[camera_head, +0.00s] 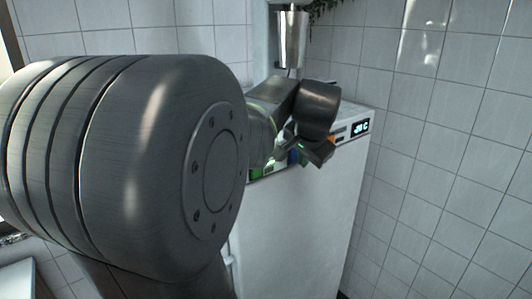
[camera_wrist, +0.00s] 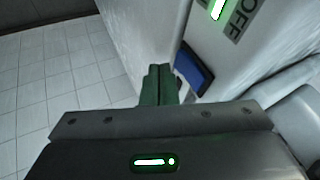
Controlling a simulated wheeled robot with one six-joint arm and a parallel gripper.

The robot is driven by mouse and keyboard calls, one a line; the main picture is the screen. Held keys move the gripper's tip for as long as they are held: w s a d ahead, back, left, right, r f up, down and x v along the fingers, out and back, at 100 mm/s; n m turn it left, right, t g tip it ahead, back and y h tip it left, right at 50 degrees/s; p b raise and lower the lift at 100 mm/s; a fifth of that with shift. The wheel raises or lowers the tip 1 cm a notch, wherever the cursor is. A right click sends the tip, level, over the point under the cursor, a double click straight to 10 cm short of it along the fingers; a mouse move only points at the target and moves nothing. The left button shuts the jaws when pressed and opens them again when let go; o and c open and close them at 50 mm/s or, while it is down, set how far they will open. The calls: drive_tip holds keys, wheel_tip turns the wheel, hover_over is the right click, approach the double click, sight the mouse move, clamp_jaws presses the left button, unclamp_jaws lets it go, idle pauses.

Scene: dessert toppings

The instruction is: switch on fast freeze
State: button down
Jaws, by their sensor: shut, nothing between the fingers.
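The white freezer (camera_head: 295,220) stands against the tiled wall, with a control strip along its upper front edge. A small lit display (camera_head: 361,127) on the strip's right reads about -18 C. In the wrist view a blue switch (camera_wrist: 194,68) sits on the panel, and a green lit mark (camera_wrist: 217,9) shows beside the printed word OFF (camera_wrist: 242,18). My gripper (camera_head: 320,152) is at the front of the strip and hides part of it. In the wrist view its closed fingers (camera_wrist: 158,80) are just left of the blue switch, empty; I cannot tell whether they touch the panel.
A shiny metal cylinder (camera_head: 291,40) shows above the freezer, with green leaves (camera_head: 322,8) near it. White tiled wall (camera_head: 455,150) closes off the right side. My large arm link covers much of the left of the head view.

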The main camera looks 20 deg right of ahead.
drive_tip(key=shift+w+a+f, duration=0.1)
drive_tip(key=shift+w+a, duration=0.15)
drive_tip(key=shift+w, duration=0.3)
drive_tip(key=shift+w+a+f, duration=0.1)
drive_tip(key=shift+w+f, duration=0.05)
drive_tip(key=shift+w, duration=0.1)
